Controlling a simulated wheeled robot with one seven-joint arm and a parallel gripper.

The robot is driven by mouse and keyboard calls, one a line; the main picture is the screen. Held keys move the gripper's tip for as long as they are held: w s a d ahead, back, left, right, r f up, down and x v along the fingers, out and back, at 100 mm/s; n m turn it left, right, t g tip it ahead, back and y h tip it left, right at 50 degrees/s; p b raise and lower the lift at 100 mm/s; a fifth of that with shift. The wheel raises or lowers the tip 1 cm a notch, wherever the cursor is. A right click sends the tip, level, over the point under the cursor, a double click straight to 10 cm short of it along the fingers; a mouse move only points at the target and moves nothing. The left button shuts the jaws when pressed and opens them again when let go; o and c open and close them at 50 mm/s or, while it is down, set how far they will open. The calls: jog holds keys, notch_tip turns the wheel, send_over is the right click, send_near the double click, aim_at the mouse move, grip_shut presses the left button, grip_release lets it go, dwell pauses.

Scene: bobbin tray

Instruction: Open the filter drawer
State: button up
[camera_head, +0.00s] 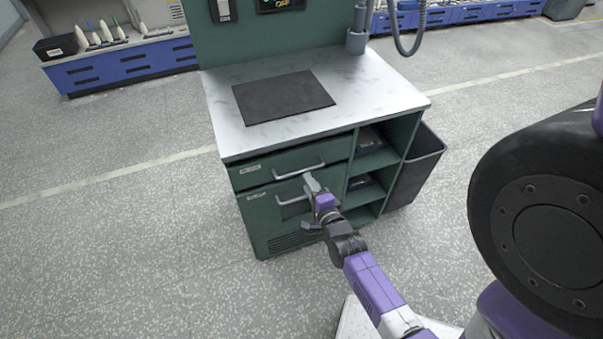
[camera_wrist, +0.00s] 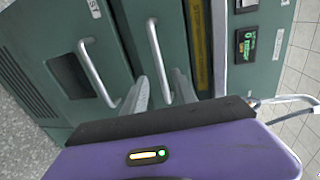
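The green cabinet (camera_head: 262,225) has an upper drawer front (camera_head: 262,172) with a bar handle (camera_head: 300,168). Below it is a larger front with its own bar handle (camera_head: 290,202) and a dark panel. Their labels are too small to read, so I cannot tell which is the filter drawer. Both fronts look shut. My gripper (camera_head: 313,187) is close in front of these handles. In the wrist view my gripper (camera_wrist: 161,86) is open, its fingers apart. The upper handle (camera_wrist: 155,48) shows between them; contact is unclear. The lower handle (camera_wrist: 93,65) is left of the fingers.
The white worktop (camera_head: 355,93) carries a dark mat (camera_head: 283,97). Open shelves (camera_head: 372,160) are right of the drawers, with a dark bin (camera_head: 417,165) beside the cabinet. Blue benches (camera_head: 122,64) stand behind. The floor left of the cabinet is clear.

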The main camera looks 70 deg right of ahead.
aim_at(301, 172)
jog(key=shift+x, duration=3.55)
grip_shut()
